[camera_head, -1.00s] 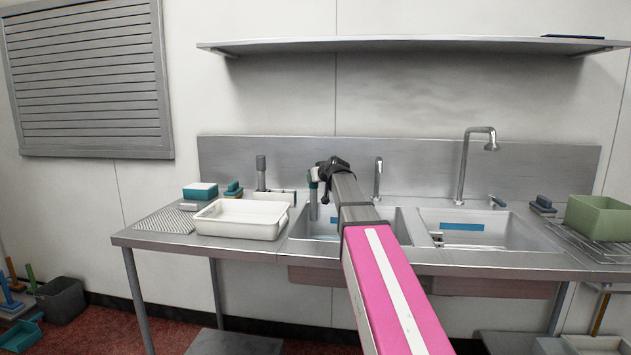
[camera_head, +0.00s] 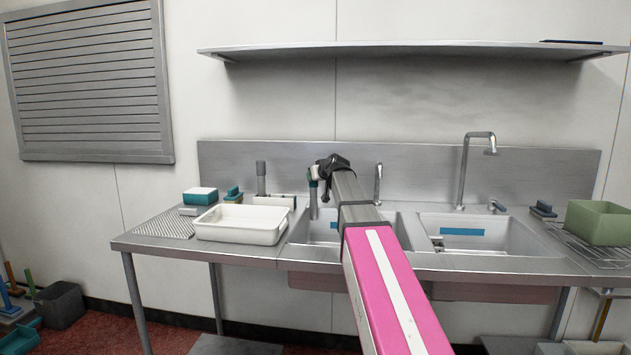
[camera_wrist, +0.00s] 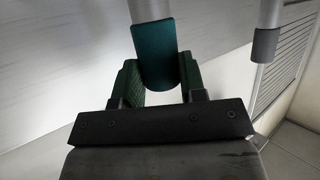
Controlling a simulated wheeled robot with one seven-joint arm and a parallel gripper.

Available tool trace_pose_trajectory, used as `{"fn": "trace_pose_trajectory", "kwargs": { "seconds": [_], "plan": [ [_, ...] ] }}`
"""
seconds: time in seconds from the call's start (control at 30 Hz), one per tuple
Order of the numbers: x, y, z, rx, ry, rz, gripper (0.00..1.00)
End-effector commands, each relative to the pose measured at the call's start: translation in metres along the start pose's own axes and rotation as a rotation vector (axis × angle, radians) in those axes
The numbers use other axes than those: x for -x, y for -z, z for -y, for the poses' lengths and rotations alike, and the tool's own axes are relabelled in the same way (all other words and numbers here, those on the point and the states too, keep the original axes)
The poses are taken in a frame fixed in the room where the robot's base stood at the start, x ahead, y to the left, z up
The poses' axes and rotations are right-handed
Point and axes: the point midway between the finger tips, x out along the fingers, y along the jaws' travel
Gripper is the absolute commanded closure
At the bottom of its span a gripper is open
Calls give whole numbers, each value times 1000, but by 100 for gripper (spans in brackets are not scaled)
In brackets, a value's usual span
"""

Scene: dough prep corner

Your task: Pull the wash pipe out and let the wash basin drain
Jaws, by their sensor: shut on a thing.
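An upright grey pipe (camera_head: 313,203) with a teal collar stands over the left basin (camera_head: 299,231). My gripper (camera_head: 314,175) is at the pipe's upper end. In the wrist view my gripper (camera_wrist: 158,80) has its green fingers shut on the teal collar of the pipe (camera_wrist: 155,50), one finger on each side. In the head view my arm covers part of the left basin. I cannot tell whether the pipe's lower end touches the basin floor, nor how much water is in it.
A second grey pipe (camera_head: 261,178) stands left of the basin, behind a white tray (camera_head: 240,236). A small tap (camera_head: 378,182) and a tall tap (camera_head: 464,170) rise behind the basins. The right basin (camera_head: 520,236) has a blue strip. A green tub (camera_head: 598,222) stands far right.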

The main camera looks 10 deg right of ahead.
Motion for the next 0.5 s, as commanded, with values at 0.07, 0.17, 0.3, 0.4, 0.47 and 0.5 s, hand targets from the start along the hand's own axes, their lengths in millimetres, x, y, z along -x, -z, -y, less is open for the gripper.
{"fn": "trace_pose_trajectory", "kwargs": {
  "seconds": [0.07, 0.17, 0.3, 0.4, 0.47, 0.5],
  "plan": [
    [1, 4, 0, 0, 0, -1, 100],
    [3, 8, 0, 0, 0, 0, 100],
    [5, 13, 0, 0, 1, 0, 100],
    [6, 17, 0, 0, 1, 0, 100],
    [8, 19, 0, 0, 0, 0, 100],
    [8, 21, 0, 0, 0, -1, 100]
  ]
}}
